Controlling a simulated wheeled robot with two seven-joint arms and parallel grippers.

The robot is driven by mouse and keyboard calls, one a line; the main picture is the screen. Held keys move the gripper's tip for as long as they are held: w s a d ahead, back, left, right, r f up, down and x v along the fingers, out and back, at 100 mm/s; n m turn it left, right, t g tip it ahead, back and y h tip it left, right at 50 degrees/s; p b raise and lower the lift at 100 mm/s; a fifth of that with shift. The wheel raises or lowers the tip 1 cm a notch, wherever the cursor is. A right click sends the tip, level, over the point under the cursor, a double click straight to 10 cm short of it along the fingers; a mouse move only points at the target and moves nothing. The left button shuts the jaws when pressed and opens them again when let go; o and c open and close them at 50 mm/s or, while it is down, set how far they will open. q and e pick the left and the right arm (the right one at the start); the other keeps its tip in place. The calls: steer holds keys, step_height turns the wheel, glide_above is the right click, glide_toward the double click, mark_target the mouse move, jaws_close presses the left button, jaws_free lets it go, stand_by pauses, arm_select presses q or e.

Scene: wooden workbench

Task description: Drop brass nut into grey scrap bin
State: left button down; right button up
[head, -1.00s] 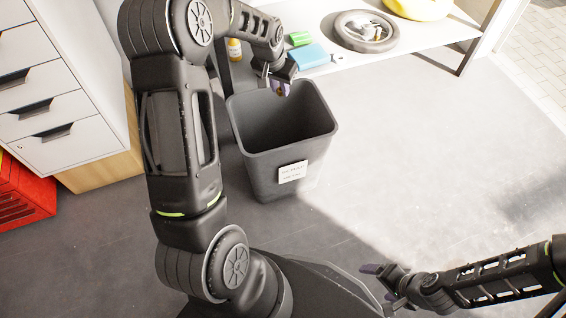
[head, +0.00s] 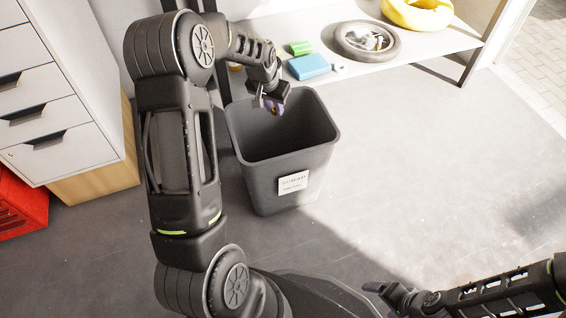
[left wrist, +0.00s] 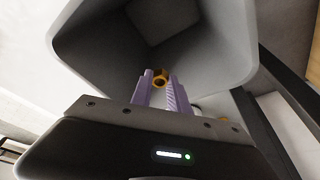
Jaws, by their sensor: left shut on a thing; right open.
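The grey scrap bin (head: 290,165) stands on the floor with a white label on its front and its top open. My left gripper (head: 272,108) is over the back left part of the bin's opening. It is shut on the brass nut (left wrist: 161,78), which shows between the two purple fingers in the left wrist view. The bin's inside (left wrist: 150,40) shows beyond the nut in that view. My right gripper (head: 374,288) is open at the lower right, away from the bin, and looks empty.
White drawers (head: 60,110) and a red crate (head: 20,205) stand left. Floor right of the bin is clear.

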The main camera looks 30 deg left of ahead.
arm_select(q)
steer(key=shift+f+b, duration=0.7)
steer(key=shift+f, duration=0.7)
arm_select(e)
step_height(320, 180, down, 2)
steer(key=shift+w+f, duration=0.1)
steer(key=shift+w, duration=0.05)
arm_select(q)
steer(key=c, duration=1.2)
jaws_free()
steer(key=shift+r, duration=0.1)
steer(key=p+v, duration=0.3)
steer(key=v, duration=0.4)
steer(key=shift+s+r, duration=0.15)
steer(key=shift+r, duration=0.15)
arm_select(e)
steer(key=r, duration=0.3)
steer(key=shift+s, duration=0.25)
arm_select(q)
steer(key=shift+d, duration=0.1)
